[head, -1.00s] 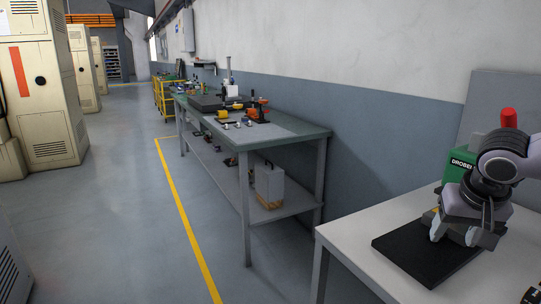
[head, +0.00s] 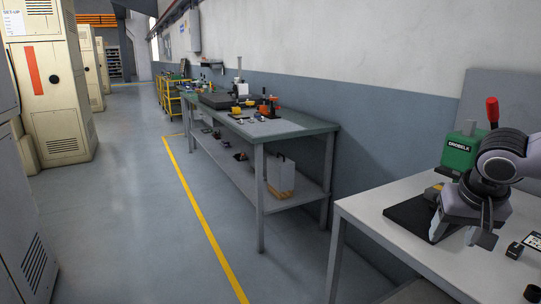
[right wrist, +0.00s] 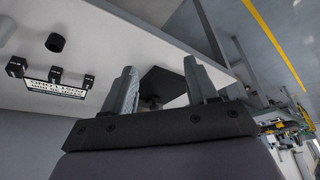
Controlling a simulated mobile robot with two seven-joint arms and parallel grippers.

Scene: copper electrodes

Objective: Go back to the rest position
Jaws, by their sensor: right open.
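My right gripper (head: 461,238) is open and empty above the white table (head: 375,215), over the right part of a black mat (head: 408,216). In the right wrist view my gripper's two fingers (right wrist: 159,72) stand well apart, with the black mat (right wrist: 165,83) seen between and beyond them. A small dark round part shows between the fingers, too unclear to name. My left gripper is in neither current view.
A green box (head: 459,150) with a red handle stands behind my right gripper. Small black parts (head: 515,250) lie at the table's right. A workbench (head: 290,131) with tools stands along the wall. The floor (head: 130,220) left of the yellow line is clear.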

